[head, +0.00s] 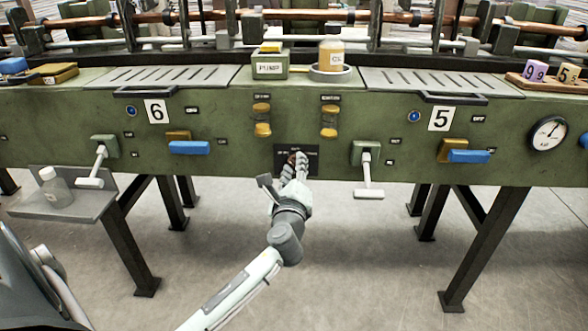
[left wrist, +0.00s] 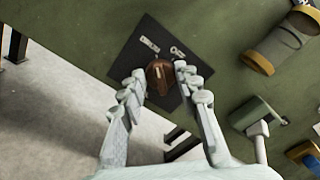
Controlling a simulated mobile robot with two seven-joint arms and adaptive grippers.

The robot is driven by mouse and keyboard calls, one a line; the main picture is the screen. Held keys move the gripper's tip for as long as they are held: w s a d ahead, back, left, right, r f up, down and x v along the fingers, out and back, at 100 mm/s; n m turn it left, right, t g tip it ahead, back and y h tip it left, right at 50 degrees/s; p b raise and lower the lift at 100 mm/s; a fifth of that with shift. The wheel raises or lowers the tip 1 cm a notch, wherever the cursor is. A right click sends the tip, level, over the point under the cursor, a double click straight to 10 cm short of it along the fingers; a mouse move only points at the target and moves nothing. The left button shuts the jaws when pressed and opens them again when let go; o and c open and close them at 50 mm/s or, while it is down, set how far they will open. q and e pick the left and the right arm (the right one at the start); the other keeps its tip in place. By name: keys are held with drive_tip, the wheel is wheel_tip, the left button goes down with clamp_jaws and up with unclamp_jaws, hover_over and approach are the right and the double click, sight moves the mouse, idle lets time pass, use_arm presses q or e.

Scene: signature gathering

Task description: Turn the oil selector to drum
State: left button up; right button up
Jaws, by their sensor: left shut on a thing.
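The oil selector is a brown knob with a pale pointer mark (left wrist: 160,78) on a black plate (left wrist: 120,67). In the head view the plate (head: 313,163) is low on the green panel, between stations 6 and 5, and a bit of the brown knob (head: 291,158) shows. My left gripper (head: 297,160) is at the knob and covers most of it there. In the left wrist view its two fingers (left wrist: 159,70) stand on either side of the knob, shut on it. The pointer mark runs roughly up the picture. The plate's two small labels are too small to read. My right gripper is not in view.
Levers (head: 95,165) and (head: 368,178) stick out either side, the right one close to my gripper. Blue handles (head: 190,148) and (head: 468,156) also jut out. A bottle (head: 57,192) stands on a shelf at left. The floor below is open between table legs.

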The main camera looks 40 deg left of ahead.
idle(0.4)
use_arm(q)
drive_tip(key=o, duration=1.1)
drive_tip(key=shift+o, duration=0.2)
drive_tip(key=v, duration=1.2)
drive_tip(key=shift+a, duration=0.1)
